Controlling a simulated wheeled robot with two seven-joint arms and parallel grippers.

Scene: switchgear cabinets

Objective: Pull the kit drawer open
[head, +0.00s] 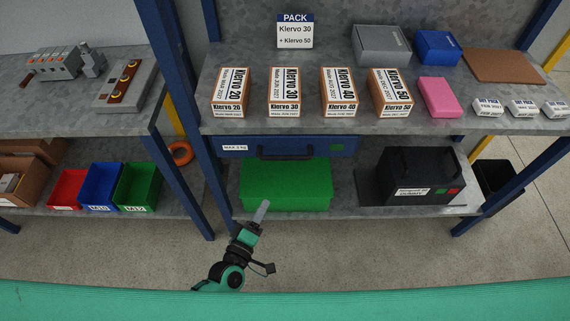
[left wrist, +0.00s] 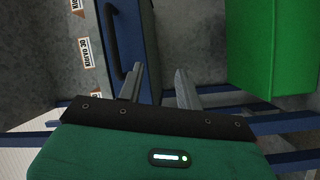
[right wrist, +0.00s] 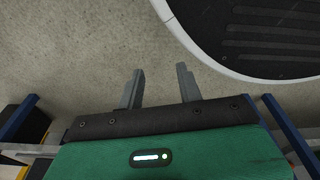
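The kit drawer (head: 235,145) is a blue front under the middle shelf top, with a dark bar handle (head: 285,153) and a "MAX 3 kg" label. It looks closed. In the left wrist view the drawer front (left wrist: 148,50) stands upright in the picture, with its handle (left wrist: 113,35) at upper left. My left gripper (head: 262,208) is below and in front of the drawer, apart from the handle. Its fingers (left wrist: 157,83) are spread with nothing between them. My right gripper (right wrist: 160,85) is open and empty over the floor; it is not in the head view.
A green box (head: 285,188) sits on the lower shelf below the drawer, beside a black case (head: 420,175). Several Klervo boxes (head: 284,92) stand on the shelf top above. Blue posts (head: 182,110) flank the shelf. The floor in front is clear.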

